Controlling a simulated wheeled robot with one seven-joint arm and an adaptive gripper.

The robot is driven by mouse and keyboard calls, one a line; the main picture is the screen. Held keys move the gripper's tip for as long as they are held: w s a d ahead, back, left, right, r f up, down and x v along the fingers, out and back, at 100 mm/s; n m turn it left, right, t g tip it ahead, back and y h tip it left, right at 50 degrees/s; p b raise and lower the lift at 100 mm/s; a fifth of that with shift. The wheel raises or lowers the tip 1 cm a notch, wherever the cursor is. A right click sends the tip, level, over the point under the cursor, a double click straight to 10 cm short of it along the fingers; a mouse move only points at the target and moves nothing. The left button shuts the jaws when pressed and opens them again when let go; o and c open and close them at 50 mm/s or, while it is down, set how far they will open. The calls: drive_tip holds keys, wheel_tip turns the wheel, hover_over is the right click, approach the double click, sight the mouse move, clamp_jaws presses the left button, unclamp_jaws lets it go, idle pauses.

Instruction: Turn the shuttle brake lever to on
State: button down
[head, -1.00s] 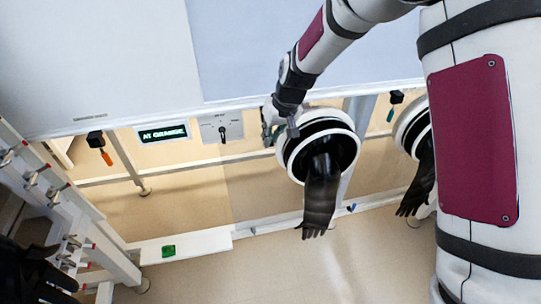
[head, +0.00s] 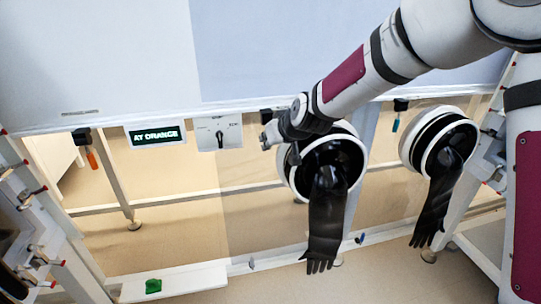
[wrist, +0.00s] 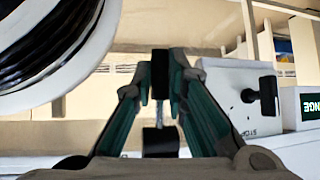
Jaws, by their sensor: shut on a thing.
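My gripper (head: 268,136) is below the front edge of the white cabinet in the head view, left of the middle glove port. In the wrist view its teal fingers (wrist: 160,88) are closed around the black handle of a small lever (wrist: 160,70). A thin metal rod runs from this handle to a black block (wrist: 160,142). In the head view the block (head: 265,115) shows just above my gripper, and the handle is hidden. I see no label on this lever, so its on and off ends cannot be told.
An orange-handled lever (head: 91,158) hangs further left, a teal-handled one (head: 396,122) to the right. The glove port (head: 290,165) with its hanging black glove is close beside my gripper.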

drive_tip(key=shift+w+f+t+b, duration=0.35)
drive_tip(key=shift+t+b, duration=0.35)
drive_tip(key=shift+b, duration=1.05)
drive_tip(key=shift+r, duration=0.1)
drive_tip(key=shift+w+r+b, duration=0.15)
drive_tip(key=shift+b, duration=0.5)
drive_tip(key=c, duration=1.6)
unclamp_jaws()
drive_tip(key=shift+a, duration=0.1)
drive_tip(key=shift+d+f+v, duration=0.1)
drive_tip(key=shift+f+v, duration=0.05)
drive_tip(key=shift+v, duration=2.8)
drive_tip(key=shift+d+f+v, duration=0.1)
drive_tip(key=shift+d+v, duration=0.05)
drive_tip(key=shift+v, duration=2.85)
